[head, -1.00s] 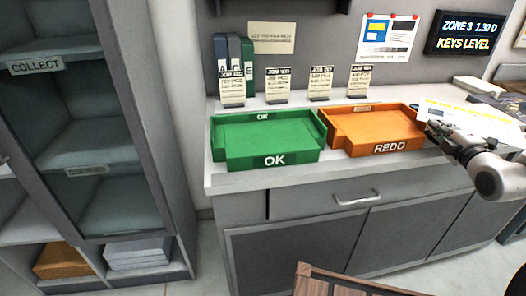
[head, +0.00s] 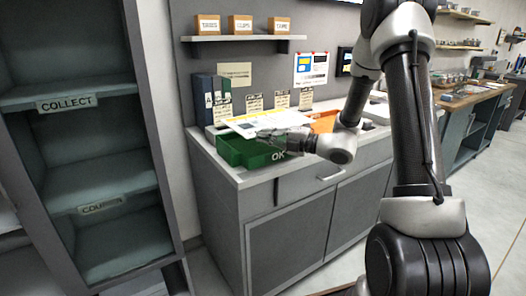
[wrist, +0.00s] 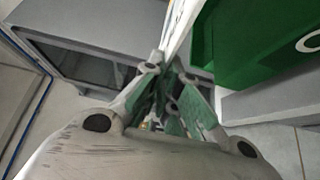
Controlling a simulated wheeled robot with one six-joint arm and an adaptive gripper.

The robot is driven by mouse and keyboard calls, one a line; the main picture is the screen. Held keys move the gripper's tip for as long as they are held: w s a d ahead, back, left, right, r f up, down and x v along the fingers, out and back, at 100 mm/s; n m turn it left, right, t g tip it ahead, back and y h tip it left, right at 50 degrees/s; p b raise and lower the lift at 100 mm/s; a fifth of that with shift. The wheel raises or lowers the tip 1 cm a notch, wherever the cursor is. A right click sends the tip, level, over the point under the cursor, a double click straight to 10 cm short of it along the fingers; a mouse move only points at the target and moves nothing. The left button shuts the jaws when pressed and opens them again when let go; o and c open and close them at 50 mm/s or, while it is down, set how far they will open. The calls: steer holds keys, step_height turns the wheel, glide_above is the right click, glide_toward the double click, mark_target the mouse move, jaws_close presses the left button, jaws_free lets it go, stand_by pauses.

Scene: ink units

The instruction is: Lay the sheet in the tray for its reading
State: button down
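The white printed sheet (head: 268,122), with yellow and coloured marks, is held flat above the green OK tray (head: 238,153) in the head view. My gripper (head: 272,138) is at the sheet's near edge, over the tray's front right part. In the wrist view the fingers (wrist: 165,80) come together on the edge of the sheet (wrist: 178,28), and the green tray (wrist: 245,45) is at the right. The sheet appears apart from the tray floor, which it hides. The orange tray (head: 325,121) stands to the right, partly hidden by my arm.
Small job cards (head: 281,99) and binders (head: 205,90) stand behind the trays. A wall shelf (head: 245,38) with boxes hangs above. A tall cabinet (head: 90,101) stands at the left. The wall display (head: 344,61) is partly hidden by my arm.

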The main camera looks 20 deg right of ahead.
step_height(320, 180, down, 9)
steer(key=shift+r, duration=0.1)
stand_by(0.4)
steer(key=c, duration=1.6)
jaws_free()
steer(key=shift+c, duration=0.2)
